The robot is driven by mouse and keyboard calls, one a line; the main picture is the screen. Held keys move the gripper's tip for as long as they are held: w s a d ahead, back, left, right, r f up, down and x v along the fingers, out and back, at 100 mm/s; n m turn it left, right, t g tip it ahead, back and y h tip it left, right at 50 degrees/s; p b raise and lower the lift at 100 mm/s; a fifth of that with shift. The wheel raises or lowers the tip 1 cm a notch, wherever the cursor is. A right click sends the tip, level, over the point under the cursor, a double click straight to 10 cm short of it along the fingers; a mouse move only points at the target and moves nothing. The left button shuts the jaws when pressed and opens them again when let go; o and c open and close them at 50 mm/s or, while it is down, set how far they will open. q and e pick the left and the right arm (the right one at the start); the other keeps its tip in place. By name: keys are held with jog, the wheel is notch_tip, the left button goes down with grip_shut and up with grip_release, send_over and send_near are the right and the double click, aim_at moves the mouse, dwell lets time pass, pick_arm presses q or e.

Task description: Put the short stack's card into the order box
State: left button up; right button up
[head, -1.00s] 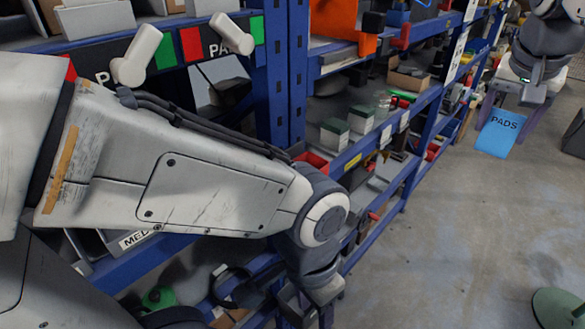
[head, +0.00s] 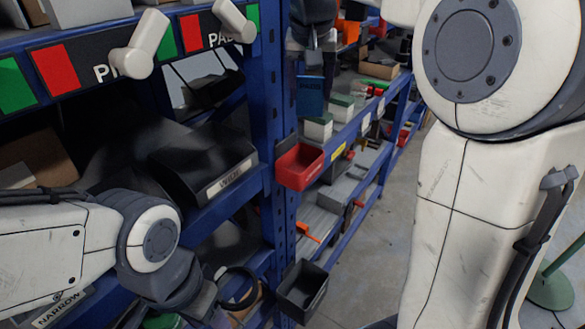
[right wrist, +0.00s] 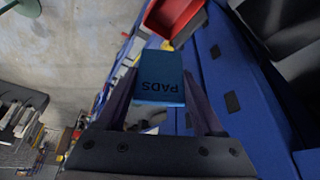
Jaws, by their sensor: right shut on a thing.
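A red open bin (head: 300,168) is on the rack below the card. A black open box (head: 303,290) is lower down. No label shows which is the order box. Small green-topped stacks (head: 319,128) stand behind the card. My left gripper (head: 205,305) is low at the left, its fingers unclear.
A black WIDE bin (head: 205,165) sits on the left rack under red and green sign panels (head: 55,68) with white levers (head: 140,45). A blue post (head: 268,100) stands between the bays. Grey floor is open beyond the rack.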

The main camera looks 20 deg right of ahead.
aim_at(309, 109)
jog(key=shift+f+b, duration=1.9)
jog(key=shift+f, duration=0.5)
jog(key=o, duration=1.3)
jog(key=shift+o, duration=0.2)
jog(key=shift+r, duration=0.15)
jog(key=v, duration=1)
jog(key=shift+a, duration=0.1)
